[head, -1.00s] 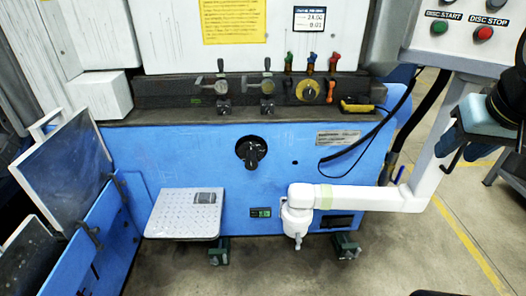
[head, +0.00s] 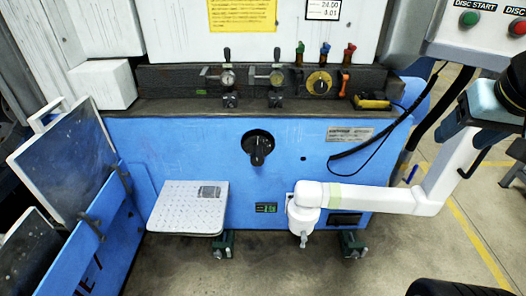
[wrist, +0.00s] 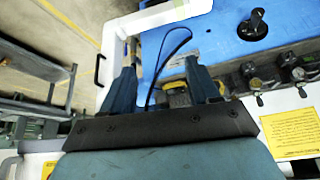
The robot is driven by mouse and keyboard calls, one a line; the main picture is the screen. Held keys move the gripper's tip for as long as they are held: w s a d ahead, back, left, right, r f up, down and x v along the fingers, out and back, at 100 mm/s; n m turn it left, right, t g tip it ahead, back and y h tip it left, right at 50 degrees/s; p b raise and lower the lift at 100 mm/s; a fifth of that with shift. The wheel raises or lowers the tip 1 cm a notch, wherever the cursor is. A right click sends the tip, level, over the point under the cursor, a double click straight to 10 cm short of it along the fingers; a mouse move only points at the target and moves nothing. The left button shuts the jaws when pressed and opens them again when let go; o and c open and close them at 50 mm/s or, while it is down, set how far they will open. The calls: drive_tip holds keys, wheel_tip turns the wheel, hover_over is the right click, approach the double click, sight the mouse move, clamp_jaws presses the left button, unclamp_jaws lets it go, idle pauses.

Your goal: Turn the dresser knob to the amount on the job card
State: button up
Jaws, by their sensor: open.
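The job card (head: 323,10) is on the white panel at the top of the head view, partly cut off; it seems to read 24.00 and 0.01. A black knob (head: 258,148) is on the blue front. I cannot tell which is the dresser knob. My gripper (wrist: 160,78) is open and empty, its two teal fingers apart, left of both knobs in the wrist view. In the head view a teal part of my arm shows at the right edge.
Two dial gauges (head: 228,78) and coloured levers (head: 350,54) flank the yellow knob. A yellow tool (head: 372,102) with a black cable lies on the ledge's right end. A white pendant arm (head: 395,200) crosses the right side.

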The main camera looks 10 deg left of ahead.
drive_tip(key=o, duration=0.4)
drive_tip(key=shift+n+y, duration=0.3)
drive_tip(key=shift+y, duration=0.6)
drive_tip(key=w+a, duration=0.1)
drive_tip(key=w, duration=0.2)
drive_tip(key=w+a+f, duration=0.1)
drive_tip(key=w+a, duration=0.1)
drive_tip(key=w, duration=0.1)
drive_tip(key=w+a+f, duration=0.1)
drive_tip(key=w+a, duration=0.1)
drive_tip(key=w, duration=0.1)
drive_tip(key=shift+w+a+f, duration=0.1)
drive_tip(key=shift+f, duration=0.1)
drive_tip(key=w+a+f+t, duration=0.1)
drive_tip(key=w+a+f, duration=1.6)
drive_tip(key=n+t+y, duration=0.2)
drive_tip(key=n+t, duration=0.7)
drive_tip(key=t, duration=0.2)
approach(257, 157)
drive_tip(key=f+x, duration=0.1)
drive_tip(key=x, duration=0.7)
drive_tip(key=f+x, duration=0.1)
drive_tip(key=x, duration=0.4)
drive_tip(key=shift+w+f, duration=0.15)
drive_tip(key=shift+f, duration=0.25)
